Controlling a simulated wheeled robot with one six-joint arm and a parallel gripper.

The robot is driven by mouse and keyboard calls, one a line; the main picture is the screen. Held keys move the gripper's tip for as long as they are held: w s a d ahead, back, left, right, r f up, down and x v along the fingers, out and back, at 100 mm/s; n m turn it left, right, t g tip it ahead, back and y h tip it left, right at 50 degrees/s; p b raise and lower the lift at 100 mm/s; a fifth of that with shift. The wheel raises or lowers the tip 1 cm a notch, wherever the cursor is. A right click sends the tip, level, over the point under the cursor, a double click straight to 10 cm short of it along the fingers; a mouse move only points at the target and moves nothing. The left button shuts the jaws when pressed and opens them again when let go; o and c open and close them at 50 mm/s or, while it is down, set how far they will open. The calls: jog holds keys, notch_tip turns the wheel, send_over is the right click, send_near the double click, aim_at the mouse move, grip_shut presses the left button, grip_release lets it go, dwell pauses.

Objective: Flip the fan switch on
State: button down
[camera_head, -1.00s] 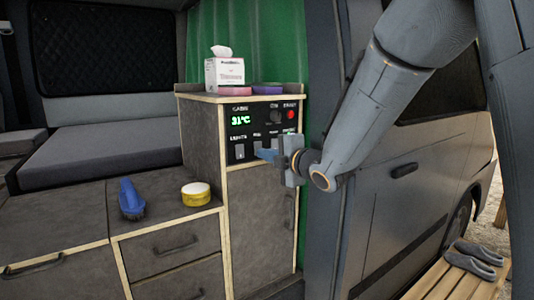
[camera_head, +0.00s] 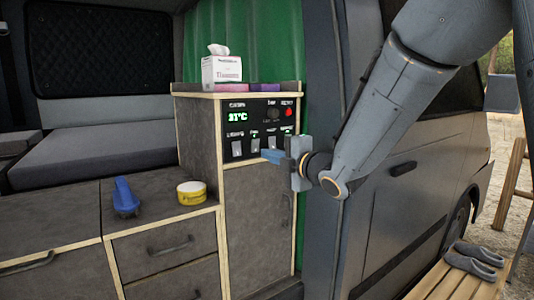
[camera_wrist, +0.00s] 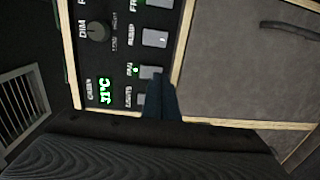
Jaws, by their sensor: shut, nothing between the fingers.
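The black control panel (camera_head: 228,104) is on the upper front of the tall cabinet, with a row of light rocker switches. The fan switch (camera_head: 254,145) is second from the left in that row. In the wrist view the fan switch (camera_wrist: 151,72) is partly covered by my fingers, and a small green lamp glows beside its label. My gripper (camera_head: 270,156) is shut and empty, its blue fingertips just in front of the panel, below and right of the fan switch. In the wrist view my gripper (camera_wrist: 161,82) overlaps the switch's edge; contact cannot be told.
The lights switch (camera_head: 237,148) and pump switch (camera_wrist: 154,38) flank the fan switch. A green 31°C display (camera_head: 237,116), dim knob and red button are above. The van door (camera_head: 400,195) is at right.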

jog(key=f+b+v, duration=0.2)
jog(key=v, duration=0.8)
jog(key=shift+s, duration=0.55)
jog(key=s+d+f+m+g+h, duration=0.1)
jog(key=d+f+m+g+h, duration=0.1)
jog(key=d+f+m+h, duration=0.35)
jog(key=s+d+f+m+g+h, duration=0.1)
jog(key=d+f+m+g+h, duration=0.15)
jog(key=d+f+m, duration=0.65)
jog(key=s+a+f+m+g, duration=0.1)
jog(key=s+f+m+g, duration=0.4)
jog(key=s, duration=0.5)
jog(key=s+a+f+m+g+h, duration=0.1)
jog(key=s+f+m+g, duration=0.3)
jog(key=s+f, duration=0.3)
jog(key=s+m, duration=0.1)
jog(key=s, duration=0.2)
jog(key=shift+g+h, duration=0.3)
jog(key=shift+g, duration=0.05)
jog(key=shift+s+a, duration=0.1)
jog(key=shift+a, duration=0.1)
